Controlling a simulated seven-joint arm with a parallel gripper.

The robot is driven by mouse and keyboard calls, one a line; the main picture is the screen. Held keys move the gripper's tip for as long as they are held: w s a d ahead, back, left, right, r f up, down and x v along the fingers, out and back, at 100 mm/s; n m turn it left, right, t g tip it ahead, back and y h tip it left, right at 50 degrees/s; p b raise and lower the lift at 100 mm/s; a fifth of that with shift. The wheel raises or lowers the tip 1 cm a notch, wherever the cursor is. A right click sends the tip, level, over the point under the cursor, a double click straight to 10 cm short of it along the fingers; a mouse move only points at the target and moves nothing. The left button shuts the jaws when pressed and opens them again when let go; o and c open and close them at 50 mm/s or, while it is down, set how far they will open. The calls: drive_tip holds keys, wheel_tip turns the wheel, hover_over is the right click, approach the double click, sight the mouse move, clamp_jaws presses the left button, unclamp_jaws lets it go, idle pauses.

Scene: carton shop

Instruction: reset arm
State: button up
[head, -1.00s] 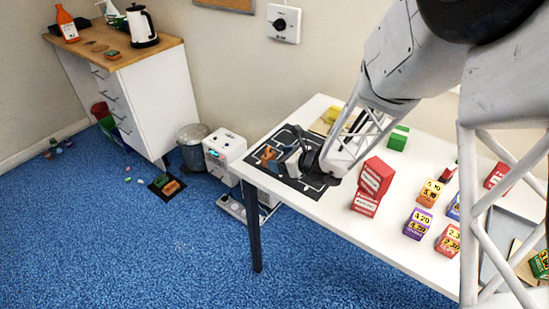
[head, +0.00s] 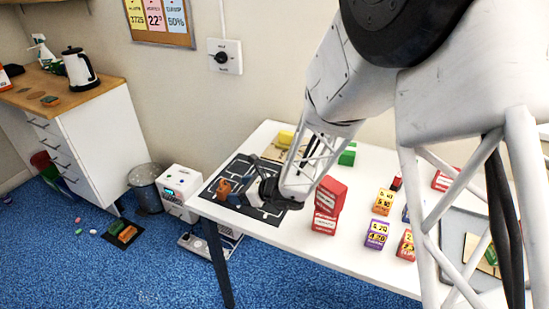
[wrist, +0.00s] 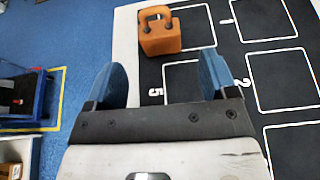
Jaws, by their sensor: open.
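My gripper (wrist: 165,82) is open and empty in the wrist view, with two blue fingers apart. It is above the left edge of a black mat (wrist: 283,65) with white numbered squares. In the head view my gripper (head: 244,187) is over the same mat (head: 214,190) at the left end of the white table (head: 290,243), partly hidden by my arm. An orange block with a handle (wrist: 160,35) stands on the mat just beyond the fingertips.
Stacked red cartons (head: 328,205) stand right of the mat, near my arm. A green carton (head: 347,156), a purple carton (head: 377,233) and a grey tray (head: 462,235) are on the table. A white machine (head: 180,190) and a bin (head: 146,188) stand on the floor at left.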

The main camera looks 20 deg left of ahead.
drive_tip(key=shift+r, duration=0.5)
drive_tip(key=d+r+n+g, duration=0.2)
drive_tip(key=d+r+n, duration=0.3)
drive_tip(key=r, duration=0.4)
drive_tip(key=s+d+r+n+h, duration=0.3)
drive_tip(key=d+r+n, duration=0.35)
drive_tip(key=d, duration=0.75)
drive_tip(key=s+d+r+n+t+h, duration=0.1)
drive_tip(key=s+d, duration=0.4)
drive_tip(key=d, duration=0.7)
drive_tip(key=s+d+r+n+t+h, duration=0.2)
drive_tip(key=s+d+h, duration=0.4)
drive_tip(key=d, duration=0.7)
drive_tip(key=s+d+r+n+t+h, duration=0.1)
drive_tip(key=s+d+r+n+h, duration=0.2)
drive_tip(key=d, duration=1)
drive_tip(key=s+r, duration=0.1)
drive_tip(key=s, duration=0.2)
drive_tip(key=shift+s+d+t+h, duration=0.25)
drive_tip(key=shift+t+h, duration=0.05)
